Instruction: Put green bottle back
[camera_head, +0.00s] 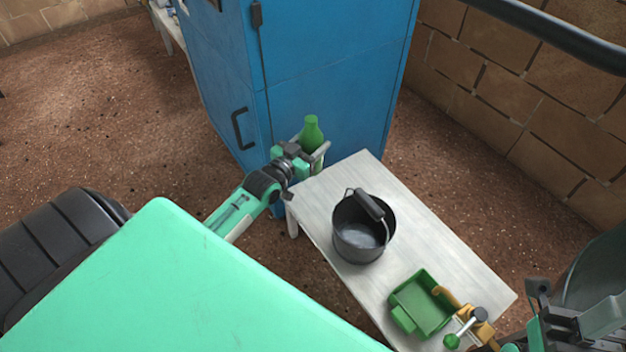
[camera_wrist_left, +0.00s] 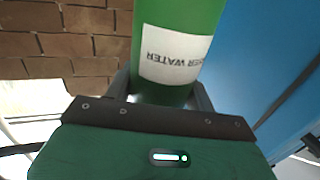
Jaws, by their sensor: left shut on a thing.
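The green bottle (camera_head: 311,132) is held by my left gripper (camera_head: 318,155) in front of the blue cabinet, just beyond the far left corner of the white table. In the left wrist view the bottle (camera_wrist_left: 178,95) stands between the two fingers, and its white label with the word WATER shows upside down. My left gripper (camera_wrist_left: 165,98) is shut on the bottle. The bottle's lower part is partly hidden by the gripper in the head view. At the lower right edge of the head view, parts of my right arm show, but its fingertips cannot be made out clearly.
The white table (camera_head: 440,235) carries a dark metal pot (camera_head: 350,240) with a raised handle. Near its front are a green tray (camera_head: 422,305) and a yellow tool (camera_head: 478,325). The blue cabinet (camera_head: 330,60) stands behind the table. A brick wall (camera_head: 500,90) is at the right.

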